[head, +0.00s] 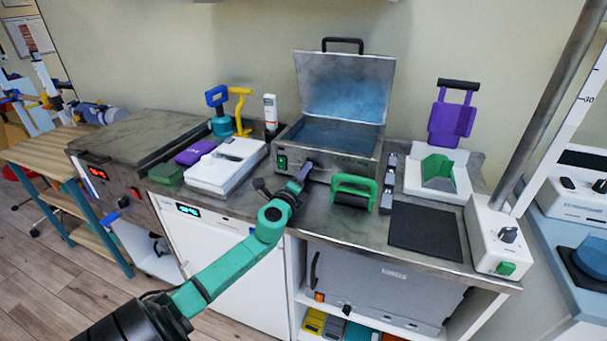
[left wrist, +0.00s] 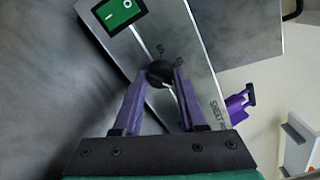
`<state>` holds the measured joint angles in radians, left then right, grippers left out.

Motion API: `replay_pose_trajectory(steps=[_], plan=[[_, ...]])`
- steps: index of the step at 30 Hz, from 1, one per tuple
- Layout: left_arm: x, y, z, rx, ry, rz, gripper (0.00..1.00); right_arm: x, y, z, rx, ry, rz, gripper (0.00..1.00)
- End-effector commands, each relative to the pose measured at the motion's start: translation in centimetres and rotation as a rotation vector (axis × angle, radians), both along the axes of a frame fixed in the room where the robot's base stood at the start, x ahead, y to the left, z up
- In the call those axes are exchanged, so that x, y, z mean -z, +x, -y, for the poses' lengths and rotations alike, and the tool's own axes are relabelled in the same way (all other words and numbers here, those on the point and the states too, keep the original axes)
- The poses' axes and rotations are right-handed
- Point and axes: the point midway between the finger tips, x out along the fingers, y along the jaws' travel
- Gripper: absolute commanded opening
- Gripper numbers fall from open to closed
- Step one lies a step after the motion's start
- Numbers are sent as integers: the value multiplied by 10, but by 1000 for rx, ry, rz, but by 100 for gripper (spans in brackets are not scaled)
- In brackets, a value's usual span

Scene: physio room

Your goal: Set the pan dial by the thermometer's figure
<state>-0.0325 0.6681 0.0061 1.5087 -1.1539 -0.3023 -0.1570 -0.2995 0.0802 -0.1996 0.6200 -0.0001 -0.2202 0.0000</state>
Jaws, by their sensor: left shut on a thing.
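The steel pan (head: 361,168) stands on the counter with its lid raised; bluish liquid shows inside. Its front has a green switch (head: 282,161), also seen in the left wrist view (left wrist: 118,13). My left gripper (head: 303,174) is at the pan's front. In the left wrist view its purple fingers (left wrist: 160,85) are shut on the black pan dial (left wrist: 160,74), which has a pale pointer mark. In the head view the gripper hides the dial. A white upright device (head: 270,112), apparently the thermometer, stands behind the pan's left; its figure is too small to read. My right gripper is not in view.
A white appliance (head: 222,171) lies left of the pan. A green-handled roller (head: 354,190) sits just right of my gripper. A dark mat (head: 425,230) and a white box with a knob (head: 497,235) are at the right. The counter's front edge runs below my forearm.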

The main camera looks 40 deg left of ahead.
Motion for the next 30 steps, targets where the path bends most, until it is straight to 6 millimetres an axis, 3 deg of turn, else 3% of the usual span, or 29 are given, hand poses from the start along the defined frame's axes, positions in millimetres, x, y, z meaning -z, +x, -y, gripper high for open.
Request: replay_pose_trajectory(steps=[9,23,24,25,26,30], plan=[[2,0,0,1,98,-37,0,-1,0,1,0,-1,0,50],[2,0,0,1,112,-43,0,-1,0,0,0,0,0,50],[2,0,0,1,112,-43,52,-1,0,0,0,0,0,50],[2,0,0,1,112,-43,64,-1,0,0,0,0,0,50],[2,0,0,1,112,-42,70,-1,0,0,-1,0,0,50],[1,0,0,0,111,-41,70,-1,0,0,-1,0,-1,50]])
